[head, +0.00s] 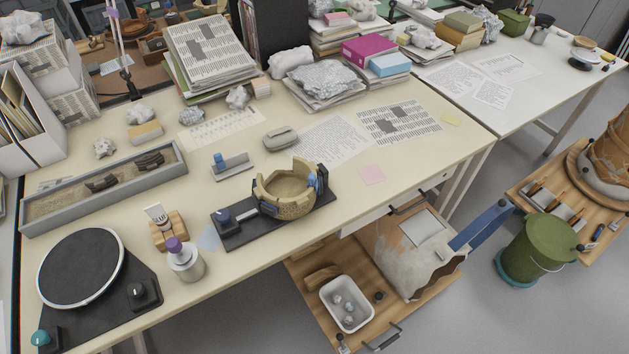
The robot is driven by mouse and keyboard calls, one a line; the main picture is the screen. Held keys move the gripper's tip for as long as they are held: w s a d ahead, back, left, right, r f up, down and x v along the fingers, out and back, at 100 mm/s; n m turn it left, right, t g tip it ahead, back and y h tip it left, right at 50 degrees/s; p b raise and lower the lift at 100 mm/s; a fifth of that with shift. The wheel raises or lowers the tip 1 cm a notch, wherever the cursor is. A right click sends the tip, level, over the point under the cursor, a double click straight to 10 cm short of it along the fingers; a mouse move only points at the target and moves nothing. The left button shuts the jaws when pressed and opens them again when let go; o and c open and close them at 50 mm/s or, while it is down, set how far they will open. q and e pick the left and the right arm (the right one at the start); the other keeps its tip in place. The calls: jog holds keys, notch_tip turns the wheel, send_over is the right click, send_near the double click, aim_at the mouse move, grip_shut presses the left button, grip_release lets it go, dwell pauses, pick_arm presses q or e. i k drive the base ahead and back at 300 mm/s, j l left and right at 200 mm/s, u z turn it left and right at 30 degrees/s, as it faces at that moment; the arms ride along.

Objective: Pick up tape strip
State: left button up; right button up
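I cannot single out a tape strip with certainty. A grey stand (235,168) with a small blue piece (218,159) at its left end sits mid-table; any strip on it is too small to tell. A pale blue flat piece (208,238) lies near the front edge, beside a jar with a purple top. A tan, jagged-rimmed bowl (285,205) sits upright in a dark clamp fixture (238,237) with blue pads. Neither of my grippers is in view.
A black turntable (80,268) and a long sand tray (105,188) with dark sherds fill the left. A glue bottle in a wooden stand (168,232) and a jar (186,265) stand near the front edge. Papers and stacked books line the back. A pink note (371,176) lies right.

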aim_at(313, 182)
jog(key=z, duration=1.35)
jog(key=k+j+z, duration=0.25)
jog(key=k+j, duration=0.15)
jog(key=k+j+z, duration=0.25)
jog(key=k, duration=0.3)
